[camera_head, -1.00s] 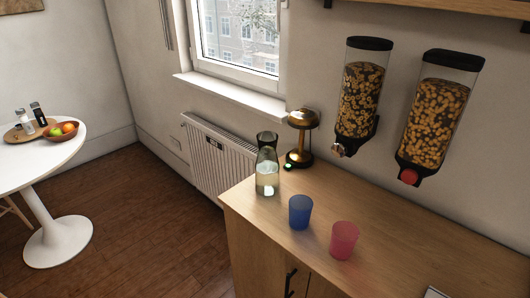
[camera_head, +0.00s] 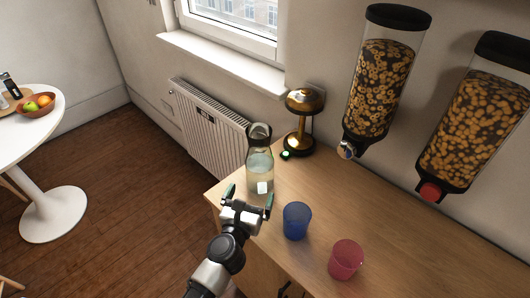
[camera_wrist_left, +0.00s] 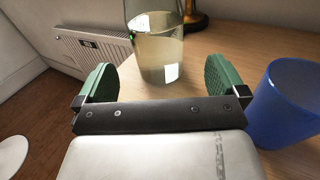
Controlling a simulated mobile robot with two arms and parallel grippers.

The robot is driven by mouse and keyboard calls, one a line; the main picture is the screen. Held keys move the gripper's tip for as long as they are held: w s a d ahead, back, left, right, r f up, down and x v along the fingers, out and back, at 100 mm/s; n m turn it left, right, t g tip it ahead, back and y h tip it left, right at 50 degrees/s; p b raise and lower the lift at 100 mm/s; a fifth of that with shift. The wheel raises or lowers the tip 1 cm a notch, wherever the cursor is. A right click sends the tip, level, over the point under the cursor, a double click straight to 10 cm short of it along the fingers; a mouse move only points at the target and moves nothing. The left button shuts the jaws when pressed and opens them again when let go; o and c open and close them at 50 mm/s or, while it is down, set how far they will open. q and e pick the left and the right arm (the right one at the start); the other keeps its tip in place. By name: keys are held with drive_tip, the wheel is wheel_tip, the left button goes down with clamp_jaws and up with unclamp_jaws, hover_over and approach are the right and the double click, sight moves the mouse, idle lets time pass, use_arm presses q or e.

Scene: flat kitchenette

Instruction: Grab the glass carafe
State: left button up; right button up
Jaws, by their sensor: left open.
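The glass carafe (camera_head: 260,168) stands upright on the wooden counter near its left corner, with a dark top and clear liquid inside. My left gripper (camera_head: 247,194) is in front of the carafe, its two green-padded fingers spread apart and nothing between them. In the left wrist view the carafe (camera_wrist_left: 157,45) stands beyond the open fingers (camera_wrist_left: 160,80), roughly centred between them. Its top is cut off in that view. My right gripper is in neither view.
A blue cup (camera_head: 296,221) stands close to the right of my left gripper, and a pink cup (camera_head: 346,259) is farther right. A brass lamp (camera_head: 302,120) stands behind the carafe. Two cereal dispensers (camera_head: 380,85) hang on the wall. The counter (camera_head: 400,235) is clear at right.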

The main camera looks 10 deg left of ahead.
sight(258, 176)
use_arm(q)
drive_tip(key=shift+w+r, duration=0.2)
drive_tip(key=shift+w, duration=0.05)
drive_tip(key=shift+w+r, duration=0.15)
drive_tip(key=shift+w, duration=0.2)
drive_tip(key=w, duration=0.3)
drive_tip(key=shift+w+d, duration=0.2)
drive_tip(key=shift+w, duration=0.35)
drive_tip(key=w, duration=0.5)
drive_tip(key=shift+r, duration=0.1)
drive_tip(key=shift+w, duration=0.2)
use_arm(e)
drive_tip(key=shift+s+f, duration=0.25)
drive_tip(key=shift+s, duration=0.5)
